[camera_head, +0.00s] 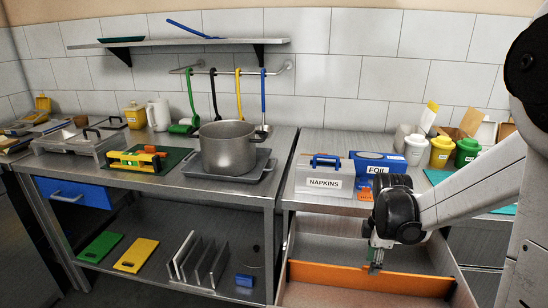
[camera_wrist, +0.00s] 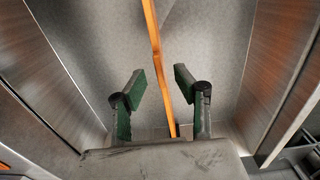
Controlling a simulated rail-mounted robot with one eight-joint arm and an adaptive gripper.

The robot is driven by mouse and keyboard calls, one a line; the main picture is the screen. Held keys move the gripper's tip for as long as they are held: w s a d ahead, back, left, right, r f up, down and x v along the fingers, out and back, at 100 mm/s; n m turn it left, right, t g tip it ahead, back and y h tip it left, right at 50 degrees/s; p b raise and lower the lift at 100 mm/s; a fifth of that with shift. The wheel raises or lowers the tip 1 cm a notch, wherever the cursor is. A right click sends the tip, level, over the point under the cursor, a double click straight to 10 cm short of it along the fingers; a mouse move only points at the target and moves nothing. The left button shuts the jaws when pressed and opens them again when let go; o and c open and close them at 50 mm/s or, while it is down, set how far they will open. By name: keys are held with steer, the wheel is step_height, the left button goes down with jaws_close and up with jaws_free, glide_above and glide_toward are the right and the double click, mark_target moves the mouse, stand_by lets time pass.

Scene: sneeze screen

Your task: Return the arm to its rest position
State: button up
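My gripper (camera_head: 376,262) points down over an open, grey-walled drawer under the right counter, in front of the foil box. In the wrist view my gripper (camera_wrist: 160,83) has its two green-padded fingers spread apart. An orange divider (camera_head: 340,278) runs across the drawer. In the wrist view the orange divider (camera_wrist: 153,45) passes through the gap between the fingers, with space on both sides. I cannot tell how far above the divider the fingertips are. Nothing is held. My arm reaches in from the right.
The drawer (camera_head: 325,247) looks empty apart from the divider. The napkins box (camera_head: 322,182) and blue foil box (camera_head: 378,163) stand on the counter close behind my gripper. Yellow and green tubs (camera_head: 467,151) stand to the right. A pot (camera_head: 228,148) is on the left counter.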

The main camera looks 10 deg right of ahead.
steer(key=s+a+r+m+t, duration=0.7)
steer(key=s+a+r+m, duration=0.7)
steer(key=s+r, duration=0.1)
steer(key=shift+a+r+p, duration=0.35)
steer(key=shift+a+r, duration=0.05)
steer(key=shift+r, duration=0.3)
